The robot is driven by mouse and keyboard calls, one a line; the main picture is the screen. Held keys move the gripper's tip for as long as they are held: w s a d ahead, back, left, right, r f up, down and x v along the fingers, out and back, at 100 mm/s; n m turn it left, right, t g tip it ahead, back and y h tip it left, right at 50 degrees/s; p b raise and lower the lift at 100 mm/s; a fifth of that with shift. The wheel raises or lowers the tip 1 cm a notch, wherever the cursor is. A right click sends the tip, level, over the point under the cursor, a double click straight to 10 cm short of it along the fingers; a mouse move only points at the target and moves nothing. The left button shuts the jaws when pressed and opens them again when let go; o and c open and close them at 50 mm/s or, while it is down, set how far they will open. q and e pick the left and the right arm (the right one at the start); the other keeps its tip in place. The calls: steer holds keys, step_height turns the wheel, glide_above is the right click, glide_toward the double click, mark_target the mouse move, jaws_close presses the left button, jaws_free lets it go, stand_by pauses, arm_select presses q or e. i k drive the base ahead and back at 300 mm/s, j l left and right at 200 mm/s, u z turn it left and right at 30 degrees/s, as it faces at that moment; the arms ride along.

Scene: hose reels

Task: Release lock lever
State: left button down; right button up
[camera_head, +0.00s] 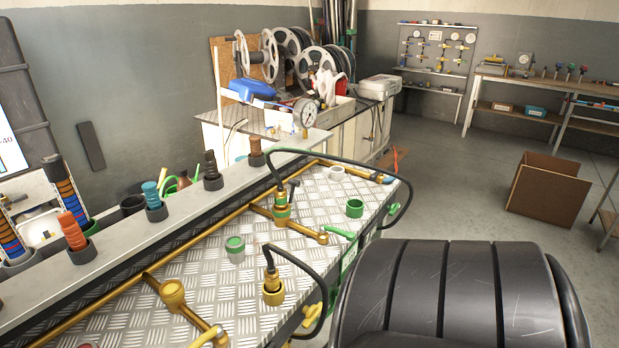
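The hose reels (330,62) stand on a bench at the back, with grey flanges and dark windings. I cannot tell a lock lever on them at this distance. Nearer, a metal tread-plate workbench (205,272) carries brass pipes and valves. A brass valve with a green band (281,212) has a small black handle (293,188) standing up from it. A green handle (340,232) lies near the end of its side pipe. I cannot tell which part is the lock lever. Neither of my grippers is in view.
Black hoses arch over the workbench; one ends at a brass fitting (273,288). A green cup (355,208) and a grey-green cup (235,249) stand on the plate. A pressure gauge (308,114) stands behind. An open cardboard box (548,190) sits on otherwise clear floor at right.

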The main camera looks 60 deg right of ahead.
mark_target(294, 183)
steer(key=z, duration=2)
steer(key=i+l+u, duration=0.15)
steer(key=l, duration=0.25)
steer(key=i+l+u, duration=0.15)
steer(key=l, duration=0.25)
steer(key=i+l+u, duration=0.2)
steer(key=l, duration=0.25)
steer(key=k, duration=0.1)
